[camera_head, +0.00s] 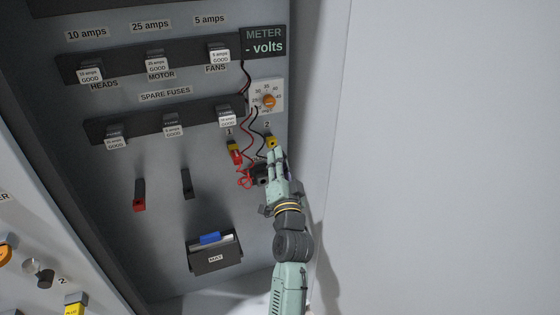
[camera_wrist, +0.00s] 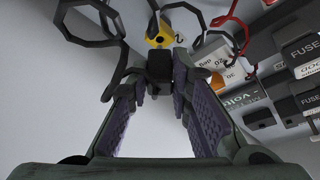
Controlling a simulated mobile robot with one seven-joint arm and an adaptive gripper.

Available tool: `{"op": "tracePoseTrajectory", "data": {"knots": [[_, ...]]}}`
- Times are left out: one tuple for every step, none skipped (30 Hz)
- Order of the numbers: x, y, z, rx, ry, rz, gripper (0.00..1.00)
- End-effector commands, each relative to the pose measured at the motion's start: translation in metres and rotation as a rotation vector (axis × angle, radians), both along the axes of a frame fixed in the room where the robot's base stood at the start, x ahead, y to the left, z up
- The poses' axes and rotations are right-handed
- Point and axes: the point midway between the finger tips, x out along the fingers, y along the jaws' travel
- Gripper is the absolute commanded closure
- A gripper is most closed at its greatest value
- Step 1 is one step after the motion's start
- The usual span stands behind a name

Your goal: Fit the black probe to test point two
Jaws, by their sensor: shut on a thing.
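My gripper (camera_head: 275,154) is at the right edge of the panel, just below the yellow test point two (camera_head: 271,142). In the wrist view my gripper (camera_wrist: 162,92) is shut on the black probe (camera_wrist: 160,66), held between the fingertips. The probe points at the yellow test point two (camera_wrist: 159,34), which appears right beyond it. I cannot tell whether the probe touches it or is inside. The red probe (camera_head: 236,155) sits at yellow test point one, to the left. The meter (camera_head: 264,42) reads "- volts".
A selector dial (camera_head: 268,101) is above test point two. Rows of fuses (camera_head: 173,128) fill the panel to the left. A red-ended holder (camera_head: 139,196), a dark holder (camera_head: 187,184) and a tray (camera_head: 215,260) are lower down. A bare pale wall (camera_head: 440,160) is at right.

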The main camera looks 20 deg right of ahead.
Motion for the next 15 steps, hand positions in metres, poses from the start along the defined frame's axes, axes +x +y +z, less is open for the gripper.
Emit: {"op": "tracePoseTrajectory", "data": {"knots": [[0.0000,-0.0001,0.0004,0.000,0.000,0.000,1.00],[0.0000,-0.0001,0.0004,0.000,0.000,0.000,1.00],[0.0001,0.0000,0.0003,0.000,0.000,0.000,1.00],[0.0003,-0.0001,0.0004,0.000,0.000,0.000,1.00],[0.0005,0.0000,0.0004,0.000,0.000,0.000,1.00],[0.0011,0.0000,0.0003,0.000,0.000,0.000,1.00],[0.0016,0.0000,0.0003,0.000,0.000,0.000,1.00],[0.0022,0.0001,0.0004,0.000,0.000,0.000,1.00],[0.0031,0.0001,0.0004,0.000,0.000,0.000,1.00],[0.0038,0.0003,0.0005,0.000,0.000,0.000,1.00],[0.0046,0.0003,0.0004,0.000,-0.001,0.001,1.00],[0.0055,0.0004,0.0005,0.000,-0.001,0.001,1.00],[0.0064,0.0004,0.0005,0.000,-0.001,0.001,1.00],[0.0072,0.0004,0.0004,0.001,-0.001,0.001,1.00],[0.0081,0.0005,0.0004,0.001,-0.001,0.001,1.00]]}}
